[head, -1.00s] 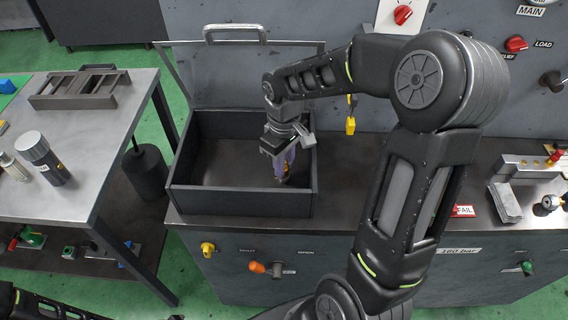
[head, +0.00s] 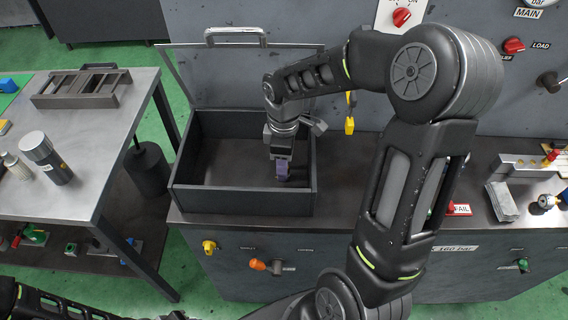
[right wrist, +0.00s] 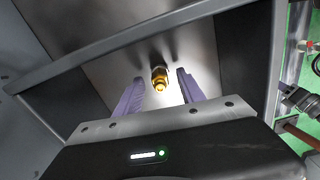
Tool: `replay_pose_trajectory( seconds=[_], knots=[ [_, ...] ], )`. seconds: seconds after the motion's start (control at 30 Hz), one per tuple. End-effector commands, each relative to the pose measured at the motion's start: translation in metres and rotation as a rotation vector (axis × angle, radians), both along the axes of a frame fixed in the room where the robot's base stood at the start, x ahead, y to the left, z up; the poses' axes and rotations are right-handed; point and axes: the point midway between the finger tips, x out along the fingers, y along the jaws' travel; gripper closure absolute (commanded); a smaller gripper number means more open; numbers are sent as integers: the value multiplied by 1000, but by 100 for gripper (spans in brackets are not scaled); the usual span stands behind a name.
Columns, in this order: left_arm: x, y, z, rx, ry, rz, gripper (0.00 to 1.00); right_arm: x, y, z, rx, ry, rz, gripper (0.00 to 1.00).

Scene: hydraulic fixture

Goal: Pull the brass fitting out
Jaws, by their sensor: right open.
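The brass fitting (right wrist: 159,78) shows in the right wrist view, standing out from a grey metal surface. It appears between the two purple fingers of my open right gripper (right wrist: 160,75), with a gap on each side. In the head view, my right gripper (head: 281,170) reaches down into the right part of a dark open box (head: 240,203). The fitting is hidden there by the gripper. I cannot tell how far the fitting lies beyond the fingertips. Only part of my left arm shows at the lower left; its gripper is out of view.
The box's clear lid (head: 185,75) stands raised behind it, with a handle (head: 235,33) on top. The box walls surround my right gripper closely on the right. A steel side table (head: 95,140) stands left. A yellow tag (head: 349,125) hangs right of the box.

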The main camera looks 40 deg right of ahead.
Motion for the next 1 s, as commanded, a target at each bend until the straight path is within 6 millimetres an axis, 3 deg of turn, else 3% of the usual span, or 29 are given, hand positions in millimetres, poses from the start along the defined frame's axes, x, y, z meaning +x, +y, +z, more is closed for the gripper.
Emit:
replay_pose_trajectory(
  seconds=[0.5, 0.87, 1.0],
  knots=[
    [1, 0, -7, -3, -3, -1, 64, 1, 0, 70, 0, -3, 1, 54],
    [1, -1, -7, -2, -4, -1, 64, 0, 0, 74, 1, 1, 1, 54],
    [1, 0, -8, -2, -4, -1, 64, 1, 2, 74, 4, -6, 3, 62]
  ],
)
